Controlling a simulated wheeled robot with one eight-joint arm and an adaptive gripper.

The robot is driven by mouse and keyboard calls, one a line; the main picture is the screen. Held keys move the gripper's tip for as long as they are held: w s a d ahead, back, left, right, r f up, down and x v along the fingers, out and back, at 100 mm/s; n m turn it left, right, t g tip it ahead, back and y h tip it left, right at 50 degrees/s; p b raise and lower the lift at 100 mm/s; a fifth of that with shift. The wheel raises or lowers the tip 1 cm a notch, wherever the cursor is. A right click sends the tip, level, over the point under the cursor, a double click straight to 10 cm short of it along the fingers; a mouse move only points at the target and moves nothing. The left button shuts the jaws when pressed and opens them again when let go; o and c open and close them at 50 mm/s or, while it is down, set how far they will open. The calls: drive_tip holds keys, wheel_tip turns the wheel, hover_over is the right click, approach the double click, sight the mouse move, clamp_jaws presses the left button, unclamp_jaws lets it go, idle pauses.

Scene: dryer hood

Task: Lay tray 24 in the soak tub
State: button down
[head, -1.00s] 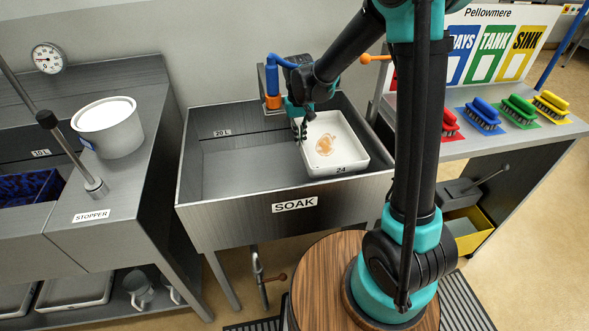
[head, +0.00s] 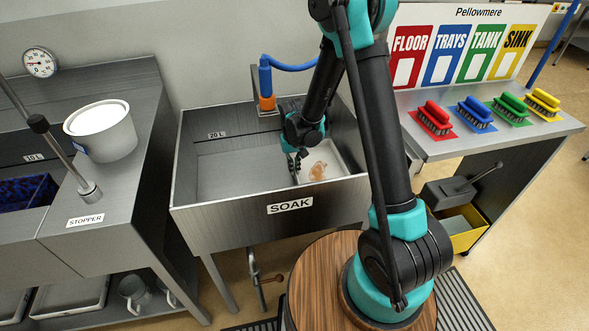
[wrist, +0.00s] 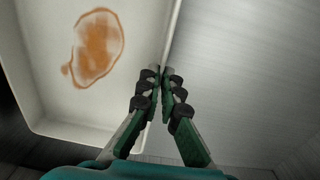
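The soak tub (head: 230,222) is a grey metal basin with a SOAK label on its front. The white tray (head: 337,160) with an orange-brown stain is down inside the tub at the right. Its near part is hidden behind the tub's front wall, and my arm covers some of it. No number shows on it now. My gripper (head: 296,166) is at the tray's left edge. In the wrist view, my gripper (wrist: 161,72) is closed with the rim of the tray (wrist: 140,45) between its fingers. I cannot tell whether the tray touches the tub floor.
A blue and orange tap (head: 266,88) stands at the tub's back. The left part of the tub is empty. A white-topped bucket (head: 102,135) and a stopper lever (head: 65,155) are on the left counter. Coloured brushes (head: 475,115) lie on the right counter.

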drive_tip(key=shift+f, duration=0.2)
drive_tip(key=c, duration=1.7)
unclamp_jaws()
drive_tip(key=r, duration=1.2)
drive_tip(key=shift+a+r, duration=0.1)
drive_tip(key=shift+a, duration=0.1)
